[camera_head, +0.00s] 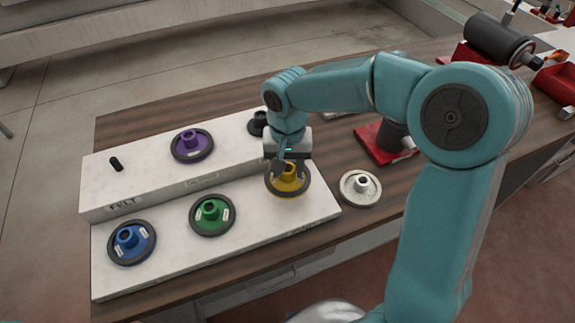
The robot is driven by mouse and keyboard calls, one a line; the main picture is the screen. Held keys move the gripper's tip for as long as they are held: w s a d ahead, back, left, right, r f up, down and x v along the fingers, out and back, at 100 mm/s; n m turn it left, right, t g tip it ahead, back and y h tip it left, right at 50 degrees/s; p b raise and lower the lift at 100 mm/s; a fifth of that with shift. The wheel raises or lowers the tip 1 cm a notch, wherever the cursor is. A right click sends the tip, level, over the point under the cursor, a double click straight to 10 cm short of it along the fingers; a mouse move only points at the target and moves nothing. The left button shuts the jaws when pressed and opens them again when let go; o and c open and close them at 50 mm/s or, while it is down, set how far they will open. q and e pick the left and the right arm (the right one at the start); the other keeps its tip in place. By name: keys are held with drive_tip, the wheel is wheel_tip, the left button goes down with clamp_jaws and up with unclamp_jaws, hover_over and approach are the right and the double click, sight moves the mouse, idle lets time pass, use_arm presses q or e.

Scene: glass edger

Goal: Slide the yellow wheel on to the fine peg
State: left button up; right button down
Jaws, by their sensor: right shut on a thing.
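The yellow wheel (287,187), with a dark rim and a yellow hub, is at the right end of the lower front step of the white stand (165,247). My right gripper (288,166) reaches down from above and is shut on its hub. I cannot tell whether the wheel rests on the step or hangs just above it. A bare black peg (116,164) stands at the left of the upper step, above a label that seems to read FELT. No readable label marks the fine peg. My left gripper is not in view.
A blue wheel (131,242) and a green wheel (212,214) sit on the lower step. A purple wheel (192,145) and a dark part (257,123) are on the upper step. A white wheel (360,188) lies on the bench, near a red-based machine (384,141).

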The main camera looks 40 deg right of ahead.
sight(288, 180)
drive_tip(key=shift+f, duration=0.15)
idle(0.5)
drive_tip(key=shift+f+b, duration=0.35)
drive_tip(key=shift+b, duration=0.15)
drive_tip(key=shift+f+b, duration=1.65)
drive_tip(key=shift+f, duration=0.3)
drive_tip(key=shift+c, duration=2.4)
unclamp_jaws()
wheel_tip(288, 180, up, 16)
drive_tip(key=shift+r+p, duration=0.2)
drive_tip(key=shift+p, duration=0.2)
